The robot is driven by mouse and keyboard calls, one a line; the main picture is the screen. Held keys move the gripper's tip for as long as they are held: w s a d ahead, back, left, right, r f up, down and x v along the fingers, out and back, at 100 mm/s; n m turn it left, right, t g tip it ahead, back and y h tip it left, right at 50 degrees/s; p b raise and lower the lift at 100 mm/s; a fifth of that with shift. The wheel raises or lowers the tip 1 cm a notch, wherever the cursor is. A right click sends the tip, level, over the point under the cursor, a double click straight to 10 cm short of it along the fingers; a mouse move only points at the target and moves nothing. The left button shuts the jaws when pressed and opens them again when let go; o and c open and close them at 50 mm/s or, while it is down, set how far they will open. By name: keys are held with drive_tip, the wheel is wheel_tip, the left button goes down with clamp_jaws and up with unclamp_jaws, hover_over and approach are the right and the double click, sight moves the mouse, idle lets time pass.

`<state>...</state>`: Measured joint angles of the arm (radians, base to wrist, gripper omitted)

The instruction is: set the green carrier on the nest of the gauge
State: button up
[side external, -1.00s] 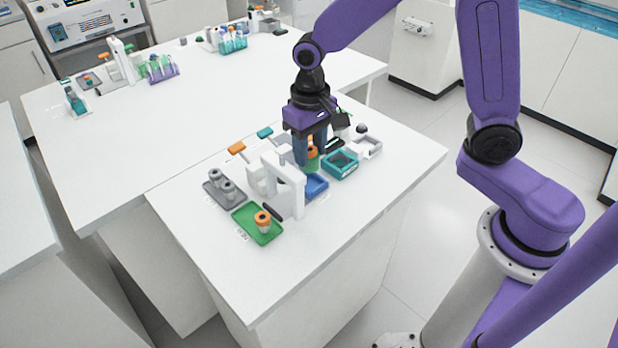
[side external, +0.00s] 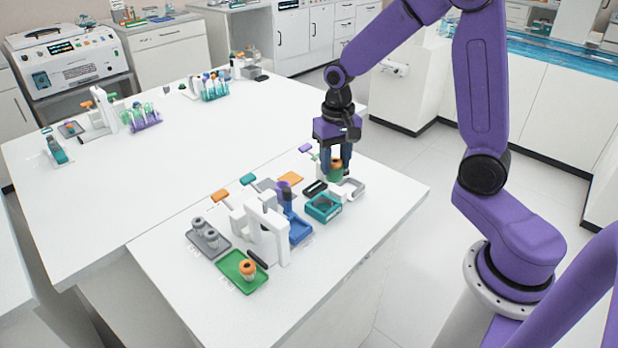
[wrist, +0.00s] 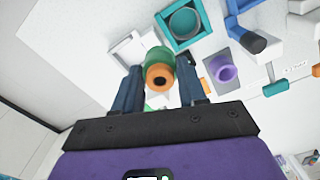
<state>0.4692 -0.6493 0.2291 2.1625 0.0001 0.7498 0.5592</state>
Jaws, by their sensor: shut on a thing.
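The green carrier (side external: 335,176), with an orange-topped tube in it, is between the fingers of my gripper (side external: 336,166). In the wrist view my gripper (wrist: 160,84) is shut on this carrier (wrist: 160,53), with a finger on each side. The carrier is over the back right of the near table, behind the teal square holder (side external: 323,208) and beside a small white open-centred fixture (side external: 351,188). Its underside is hidden, so I cannot tell whether it touches anything. A white upright stand (side external: 268,232) is farther left. I cannot tell which white fixture is the gauge.
A green tray (side external: 241,271) holds an orange-topped tube; a grey tray (side external: 207,240) holds grey pieces. Several coloured tags lie behind. The table's front right is clear.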

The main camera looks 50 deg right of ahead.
drive_tip(key=shift+m, duration=0.8)
drive_tip(key=shift+s+d+f, duration=0.25)
drive_tip(key=shift+d+f, duration=1.05)
drive_tip(key=shift+f, duration=0.15)
drive_tip(key=shift+s+d+f, duration=0.2)
drive_tip(key=shift+d+f, duration=1.1)
drive_tip(key=shift+f, duration=0.1)
drive_tip(key=shift+f, duration=0.1)
drive_tip(key=o, duration=0.9)
drive_tip(key=shift+a, duration=0.1)
drive_tip(key=shift+w+a, duration=0.15)
